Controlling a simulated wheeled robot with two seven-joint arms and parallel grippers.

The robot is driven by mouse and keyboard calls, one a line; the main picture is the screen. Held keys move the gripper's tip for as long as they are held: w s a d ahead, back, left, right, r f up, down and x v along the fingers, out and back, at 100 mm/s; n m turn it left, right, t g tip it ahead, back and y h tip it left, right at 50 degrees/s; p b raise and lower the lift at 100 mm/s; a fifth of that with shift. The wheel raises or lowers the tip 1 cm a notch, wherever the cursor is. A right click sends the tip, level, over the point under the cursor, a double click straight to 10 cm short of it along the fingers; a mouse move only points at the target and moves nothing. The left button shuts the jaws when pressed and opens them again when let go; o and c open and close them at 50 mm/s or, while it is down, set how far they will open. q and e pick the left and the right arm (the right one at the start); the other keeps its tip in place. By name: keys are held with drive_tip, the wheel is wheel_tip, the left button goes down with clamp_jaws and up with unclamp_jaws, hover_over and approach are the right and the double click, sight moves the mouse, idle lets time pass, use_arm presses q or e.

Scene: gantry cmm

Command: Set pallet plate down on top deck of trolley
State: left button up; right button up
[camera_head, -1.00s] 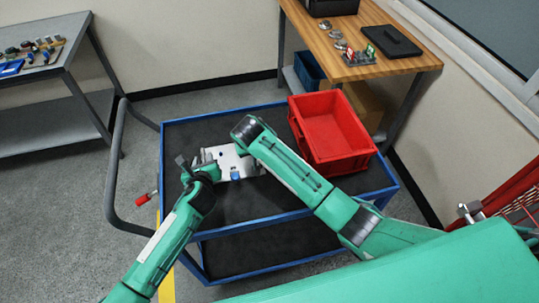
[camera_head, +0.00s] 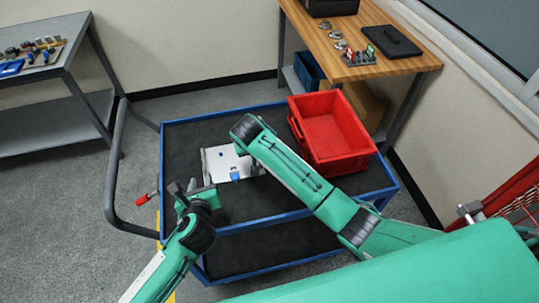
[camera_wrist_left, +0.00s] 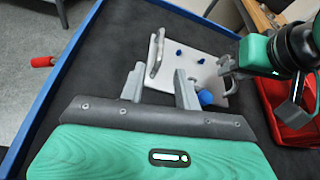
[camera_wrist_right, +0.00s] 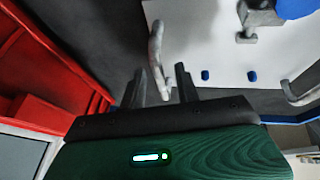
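The pallet plate (camera_head: 219,163) is white with grey bar handles and blue knobs. It appears to lie flat on the dark top deck (camera_head: 190,135) of the blue-edged trolley, left of the red bin. My left gripper (camera_head: 186,187) is open and empty, apart from the plate on its near left side. In the left wrist view the plate (camera_wrist_left: 190,62) lies beyond its spread fingers (camera_wrist_left: 160,86). My right gripper (camera_wrist_right: 158,84) has its fingers spread, with one plate handle (camera_wrist_right: 156,45) showing between and beyond them. My right arm hides part of the plate in the head view.
A red bin (camera_head: 330,130) stands on the deck's right part. A grey push handle (camera_head: 112,165) rises at the trolley's left end. A wooden table (camera_head: 350,50) and a grey bench (camera_head: 60,70) stand behind. The deck's front left is bare.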

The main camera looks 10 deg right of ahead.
drive_tip(key=v, duration=1.1)
